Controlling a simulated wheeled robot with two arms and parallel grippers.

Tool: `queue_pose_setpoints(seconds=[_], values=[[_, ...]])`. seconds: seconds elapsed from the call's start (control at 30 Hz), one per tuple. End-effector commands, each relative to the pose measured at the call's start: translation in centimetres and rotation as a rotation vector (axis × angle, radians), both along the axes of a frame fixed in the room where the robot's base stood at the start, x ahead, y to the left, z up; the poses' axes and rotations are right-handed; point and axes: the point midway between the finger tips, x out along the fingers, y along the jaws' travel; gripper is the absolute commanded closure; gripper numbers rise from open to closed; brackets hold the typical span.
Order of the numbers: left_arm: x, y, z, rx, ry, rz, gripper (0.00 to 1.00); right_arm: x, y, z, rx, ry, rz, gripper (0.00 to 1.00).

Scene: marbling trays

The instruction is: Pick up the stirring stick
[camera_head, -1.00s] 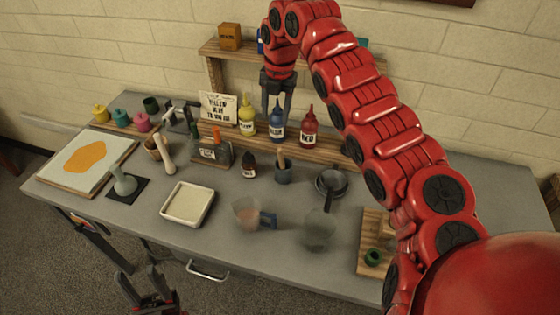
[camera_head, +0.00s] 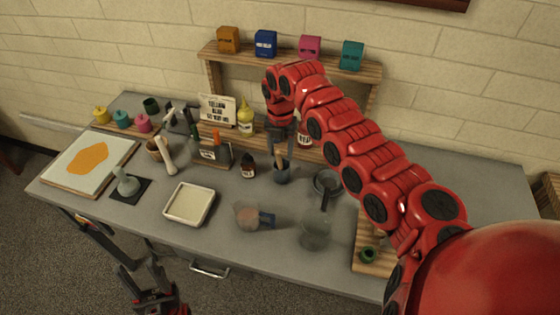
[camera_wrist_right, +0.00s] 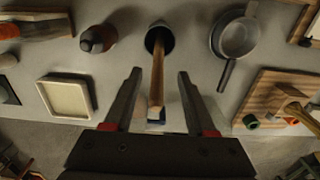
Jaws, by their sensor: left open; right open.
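The stirring stick, a wooden stick, stands in a small dark cup (camera_head: 282,177) at the middle of the table. In the right wrist view the stick (camera_wrist_right: 157,82) leans out of the cup (camera_wrist_right: 159,40) toward the camera. My right gripper (camera_head: 281,148) is open above the cup, with the stick lying between its two fingers in the wrist view (camera_wrist_right: 160,75). I cannot tell whether either finger touches it. In the head view the gripper partly hides the stick. My left gripper (camera_head: 142,277) is open and empty below the table's front edge.
A dark ink bottle (camera_head: 248,166) stands left of the cup and a small pan (camera_head: 327,182) right of it. A cream tray (camera_head: 188,204) and clear cups (camera_head: 314,235) are nearer the front. A shelf (camera_head: 290,56) with several boxes stands behind.

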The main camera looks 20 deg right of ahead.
Motion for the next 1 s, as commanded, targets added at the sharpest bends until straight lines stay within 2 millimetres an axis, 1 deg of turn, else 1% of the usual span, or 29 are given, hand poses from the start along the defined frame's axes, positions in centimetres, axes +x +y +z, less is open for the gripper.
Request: queue_pose_setpoints(seconds=[0.17,0.27,0.3,0.43,0.5,0.63,0.67,0.7,0.77,0.8,0.93,0.97,1.0], values=[[0.0,0.0,1.5,0.0,0.0,0.0,0.5,0.1,0.1,-0.8,0.001,-0.001,0.0,0.44],[0.0,0.0,2.9,0.0,0.0,0.0,0.5,0.0,0.3,-2.3,0.001,0.004,0.0,0.44],[0.0,0.0,3.2,0.0,0.0,0.0,0.5,-0.1,0.4,-3.2,0.003,0.006,0.002,0.44],[0.0,0.0,3.5,0.0,0.0,0.0,0.5,0.1,0.3,-4.9,0.001,-0.002,-0.001,0.44],[0.0,0.0,3.4,0.0,0.0,0.0,0.5,0.2,0.2,-5.2,0.0,-0.004,-0.001,0.44],[0.0,0.0,3.4,0.0,0.0,0.0,0.5,0.2,0.2,-5.3,0.0,-0.004,0.0,0.44],[0.0,0.0,3.4,0.0,0.0,0.0,0.5,0.2,0.2,-5.3,0.0,-0.004,0.0,0.47],[0.0,0.0,3.4,0.0,0.0,0.0,0.5,0.2,0.2,-5.3,0.0,-0.004,-0.001,0.54],[0.0,0.0,3.4,0.0,0.0,0.0,0.5,0.2,0.2,-5.3,0.0,-0.004,-0.001,0.65],[0.0,0.0,3.4,0.0,0.0,0.0,0.5,0.2,0.2,-5.3,0.0,-0.004,-0.001,0.72],[0.0,0.0,3.3,0.0,0.0,0.0,0.5,0.2,0.2,-5.3,-0.001,-0.003,-0.001,0.96],[0.0,0.0,3.4,0.0,0.0,0.0,0.5,0.2,0.2,-5.3,-0.001,-0.003,-0.001,1.0],[0.0,0.0,3.3,0.0,0.0,0.0,0.5,0.1,0.2,-5.3,0.0,-0.002,-0.001,1.0]])
